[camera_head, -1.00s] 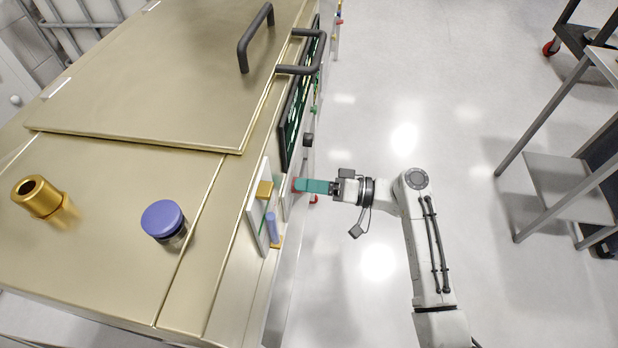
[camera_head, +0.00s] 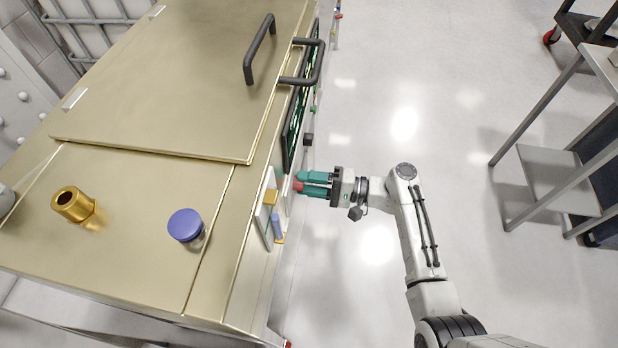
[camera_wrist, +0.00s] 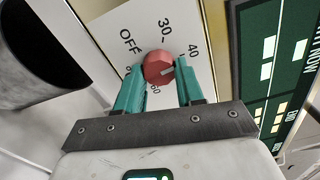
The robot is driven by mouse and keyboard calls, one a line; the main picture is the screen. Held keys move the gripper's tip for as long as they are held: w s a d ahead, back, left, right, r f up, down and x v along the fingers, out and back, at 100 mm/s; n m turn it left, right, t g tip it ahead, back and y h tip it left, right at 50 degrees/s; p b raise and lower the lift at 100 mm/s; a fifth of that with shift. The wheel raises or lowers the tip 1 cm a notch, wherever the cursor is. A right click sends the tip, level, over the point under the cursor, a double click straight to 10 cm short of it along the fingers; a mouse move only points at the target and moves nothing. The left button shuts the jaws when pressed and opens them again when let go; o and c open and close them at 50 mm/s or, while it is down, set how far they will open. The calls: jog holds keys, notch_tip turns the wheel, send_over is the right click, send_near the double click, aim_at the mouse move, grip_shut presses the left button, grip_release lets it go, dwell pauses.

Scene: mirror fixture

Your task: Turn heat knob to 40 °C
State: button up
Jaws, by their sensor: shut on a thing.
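The red heat knob (camera_wrist: 157,65) sits on a pale dial plate (camera_wrist: 112,30) marked OFF, 30, 40 and 60. A light mark on the knob points right, roughly toward the 40; the exact alignment is hard to tell. In the head view the knob (camera_head: 298,186) shows as a red bit on the cabinet's front side. My gripper (camera_head: 301,183) has its teal fingers on either side of the knob and is shut on it. Part of the dial's lower side is hidden by the fingers.
A dark green display panel (camera_wrist: 290,60) is right of the dial. A dark handle (camera_head: 312,62) juts from the cabinet (camera_head: 130,250) farther along. A white plate with yellow and blue parts (camera_head: 264,222) is near the knob.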

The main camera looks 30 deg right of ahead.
jog(key=shift+m, duration=0.5)
jog(key=o, duration=1)
jog(key=shift+o, duration=0.2)
jog(key=v, duration=1.1)
